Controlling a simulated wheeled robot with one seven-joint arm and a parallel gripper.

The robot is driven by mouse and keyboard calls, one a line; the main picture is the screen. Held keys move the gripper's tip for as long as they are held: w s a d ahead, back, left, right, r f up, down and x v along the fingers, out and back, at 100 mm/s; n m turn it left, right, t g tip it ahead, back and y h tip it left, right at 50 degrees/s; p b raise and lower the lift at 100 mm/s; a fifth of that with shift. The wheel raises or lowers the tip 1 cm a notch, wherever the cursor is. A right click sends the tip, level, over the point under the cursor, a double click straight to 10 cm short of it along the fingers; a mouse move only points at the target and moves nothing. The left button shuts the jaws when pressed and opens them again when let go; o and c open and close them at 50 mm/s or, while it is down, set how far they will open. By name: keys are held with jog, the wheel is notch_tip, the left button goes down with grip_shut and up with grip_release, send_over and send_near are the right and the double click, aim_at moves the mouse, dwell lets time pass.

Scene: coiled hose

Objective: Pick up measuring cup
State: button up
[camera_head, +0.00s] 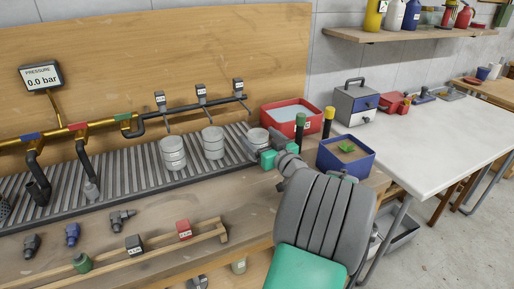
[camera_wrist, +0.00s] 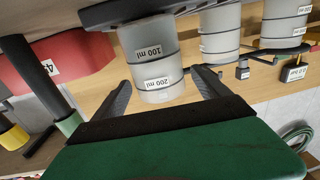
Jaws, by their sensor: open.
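Three pale grey measuring cups stand in a row on the slatted drain rack: a left cup (camera_head: 173,153), a middle cup (camera_head: 213,142) and a right cup (camera_head: 258,138). My gripper (camera_head: 258,149) is at the right cup and hides part of it. In the wrist view my gripper (camera_wrist: 160,77) is open, with one finger to each side of the nearest cup (camera_wrist: 150,55), marked 100 ml and 200 ml. The fingers do not clearly touch it. Two other cups show behind, a near one (camera_wrist: 220,32) and a far one (camera_wrist: 286,25).
A red bin (camera_head: 285,112), black posts with green (camera_head: 300,130) and yellow (camera_head: 328,122) tops, and a blue bin (camera_head: 346,158) crowd the right side. The white table (camera_head: 430,130) has bare room.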

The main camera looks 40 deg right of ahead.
jog(key=shift+w+d, duration=0.1)
jog(key=shift+w, duration=0.4)
jog(key=shift+c, duration=0.5)
jog(key=c, duration=1.5)
